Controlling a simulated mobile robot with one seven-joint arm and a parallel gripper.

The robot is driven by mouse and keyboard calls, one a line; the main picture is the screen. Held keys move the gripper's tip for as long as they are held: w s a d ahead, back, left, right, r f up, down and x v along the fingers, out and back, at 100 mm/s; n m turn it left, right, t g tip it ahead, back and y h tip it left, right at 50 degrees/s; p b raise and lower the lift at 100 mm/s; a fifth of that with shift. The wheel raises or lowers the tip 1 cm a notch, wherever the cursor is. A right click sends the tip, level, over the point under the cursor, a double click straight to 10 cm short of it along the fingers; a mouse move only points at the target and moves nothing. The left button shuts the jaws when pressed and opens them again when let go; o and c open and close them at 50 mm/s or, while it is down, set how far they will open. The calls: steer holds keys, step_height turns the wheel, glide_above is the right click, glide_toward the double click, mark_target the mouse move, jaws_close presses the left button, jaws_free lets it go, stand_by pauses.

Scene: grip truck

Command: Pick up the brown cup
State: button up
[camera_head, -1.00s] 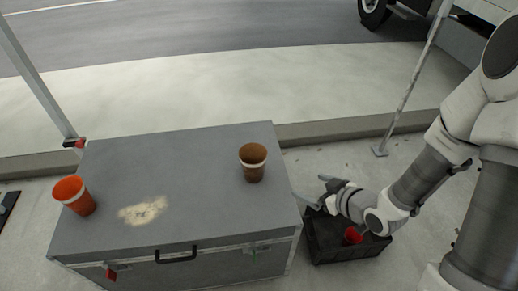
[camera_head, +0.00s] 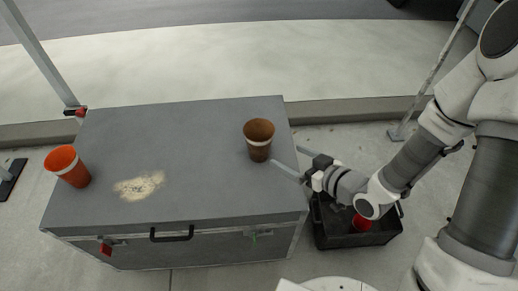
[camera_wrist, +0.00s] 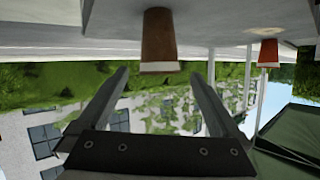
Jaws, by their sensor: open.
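The brown cup (camera_head: 259,141), with a pale band below its rim, stands upright on the right part of the grey case's lid (camera_head: 200,150). My gripper (camera_head: 291,162) is open and empty, just right of the cup in the head view, with its fingers pointing toward it. In the wrist view the picture is upside down. There the brown cup (camera_wrist: 158,40) hangs at the top middle, beyond the open fingers (camera_wrist: 160,85) and roughly between their line. The fingers do not appear to touch the cup.
An orange cup (camera_head: 67,166) stands at the lid's left edge; it also shows in the wrist view (camera_wrist: 268,52). A black crate (camera_head: 340,240) holding a red cup (camera_head: 361,222) is on the ground below my arm. A metal pole (camera_head: 440,70) stands behind. The lid's middle is clear.

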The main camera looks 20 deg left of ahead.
mark_target(268, 146)
steer(key=b+x, duration=0.3)
steer(key=x, duration=0.6)
steer(key=shift+b+x, duration=1.05)
steer(key=shift+x, duration=1.7)
steer(key=shift+d+f, duration=0.1)
steer(key=c, duration=1)
